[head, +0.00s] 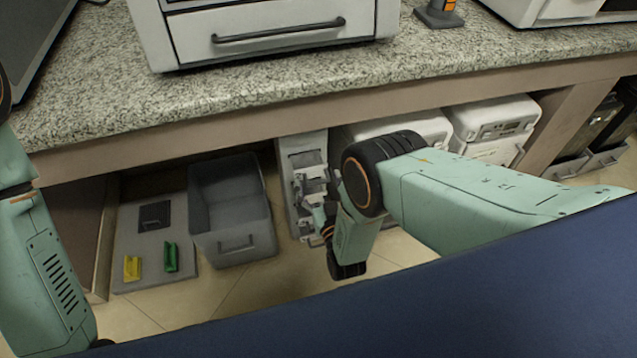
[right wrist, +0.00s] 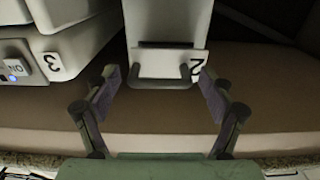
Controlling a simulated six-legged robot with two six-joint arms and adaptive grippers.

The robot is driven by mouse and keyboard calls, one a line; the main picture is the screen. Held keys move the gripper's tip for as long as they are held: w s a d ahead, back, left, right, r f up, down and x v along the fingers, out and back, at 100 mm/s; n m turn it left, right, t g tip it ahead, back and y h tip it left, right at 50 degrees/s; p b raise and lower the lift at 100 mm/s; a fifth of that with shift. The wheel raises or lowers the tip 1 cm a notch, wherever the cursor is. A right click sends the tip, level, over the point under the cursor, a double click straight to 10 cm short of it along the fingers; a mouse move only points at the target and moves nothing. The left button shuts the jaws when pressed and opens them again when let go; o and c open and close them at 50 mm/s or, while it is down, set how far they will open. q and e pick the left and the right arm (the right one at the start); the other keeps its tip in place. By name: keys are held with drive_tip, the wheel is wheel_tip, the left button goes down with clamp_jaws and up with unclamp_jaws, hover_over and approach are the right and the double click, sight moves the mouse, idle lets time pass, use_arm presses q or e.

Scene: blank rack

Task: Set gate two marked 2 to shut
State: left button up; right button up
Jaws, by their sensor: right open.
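A light plate marked 2 (right wrist: 142,64) with a grey U-shaped handle (right wrist: 160,83) sits at the end of a pale housing in the right wrist view; its number appears turned over. My right gripper (right wrist: 162,92) is open, with one finger on each side of the handle; I cannot tell if they touch it. In the head view, my right gripper (head: 324,217) is low beside a narrow grey rack (head: 296,165) with several pale parts stacked on its front. The arm partly hides the rack, and the gate's position is unclear. My left gripper is out of view.
A grey bin (head: 233,215) and a grey board (head: 150,235) with yellow (head: 132,268) and green (head: 171,257) pieces lie left of the rack. White cases (head: 492,125) stand right of it.

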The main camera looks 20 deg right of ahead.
sight(315, 172)
drive_tip(key=c, duration=1.7)
drive_tip(key=shift+o, duration=0.2)
drive_tip(key=w+b, duration=0.2)
drive_tip(key=w, duration=0.3)
drive_tip(key=shift+w+b, duration=0.1)
drive_tip(key=shift+b, duration=0.2)
drive_tip(key=shift+w, duration=0.5)
drive_tip(key=shift+r, duration=0.15)
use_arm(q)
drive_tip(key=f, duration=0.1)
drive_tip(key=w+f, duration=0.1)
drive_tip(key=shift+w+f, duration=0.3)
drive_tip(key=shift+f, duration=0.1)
use_arm(e)
drive_tip(key=shift+w, duration=0.15)
